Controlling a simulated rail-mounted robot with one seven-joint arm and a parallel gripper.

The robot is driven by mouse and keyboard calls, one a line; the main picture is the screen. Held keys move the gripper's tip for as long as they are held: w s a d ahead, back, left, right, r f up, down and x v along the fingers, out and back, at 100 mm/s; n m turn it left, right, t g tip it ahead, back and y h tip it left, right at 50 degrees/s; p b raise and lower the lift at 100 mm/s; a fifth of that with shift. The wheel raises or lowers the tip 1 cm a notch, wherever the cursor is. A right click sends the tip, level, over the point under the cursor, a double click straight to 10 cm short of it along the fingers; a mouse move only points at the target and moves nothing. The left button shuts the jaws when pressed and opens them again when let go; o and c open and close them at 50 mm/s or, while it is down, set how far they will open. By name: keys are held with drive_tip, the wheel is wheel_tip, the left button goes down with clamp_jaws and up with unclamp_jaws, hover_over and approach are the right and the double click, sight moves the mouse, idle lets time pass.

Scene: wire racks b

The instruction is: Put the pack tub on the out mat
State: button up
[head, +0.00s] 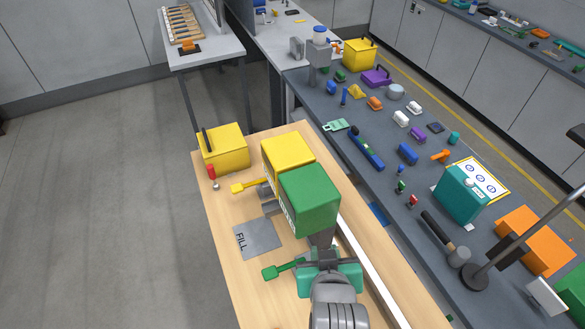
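I cannot pick out the pack tub or the out mat with certainty in the head view. A grey mat marked FILL (257,239) lies on the wooden table, and no tub shows on it. A yellow hopper (286,152) with a yellow lever and a green hopper (309,201) with a green lever (283,269) stand beside it. My grey arm shows at the bottom middle, in front of the green hopper. My fingertips cannot be made out, so what they hold, if anything, is unclear.
A yellow box (224,150) with a dark handle and a small red item (211,171) stand at the table's far end. The dark bench (335,98) on the right is cluttered, with a teal box (461,194) and a hammer (446,241). The wood left of FILL is clear.

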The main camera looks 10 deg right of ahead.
drive_tip(key=w+a+r+t, duration=0.2)
drive_tip(key=a+r+t, duration=0.1)
drive_tip(key=r, duration=0.8)
drive_tip(key=w+a+r+t, duration=0.1)
drive_tip(key=a+r+t, duration=0.2)
drive_tip(key=r, duration=0.7)
drive_tip(key=s+a+r+t, duration=0.2)
drive_tip(key=s+r+t, duration=0.1)
drive_tip(key=r, duration=0.5)
drive_tip(key=s+a+r+t+y, duration=0.1)
drive_tip(key=s+a+r+t, duration=0.1)
drive_tip(key=r, duration=0.6)
drive_tip(key=s+a+r+n+t+y, duration=0.1)
drive_tip(key=s+a+r+t, duration=0.2)
drive_tip(key=r, duration=0.5)
drive_tip(key=shift+s+r+t, duration=0.2)
drive_tip(key=shift+s+t, duration=0.1)
drive_tip(key=shift+s, duration=0.55)
wheel_tip(320, 180, up, 2)
drive_tip(key=shift+r+y+p, duration=0.1)
drive_tip(key=shift+y+p, duration=0.3)
drive_tip(key=shift+p, duration=0.75)
drive_tip(key=shift+w, duration=0.1)
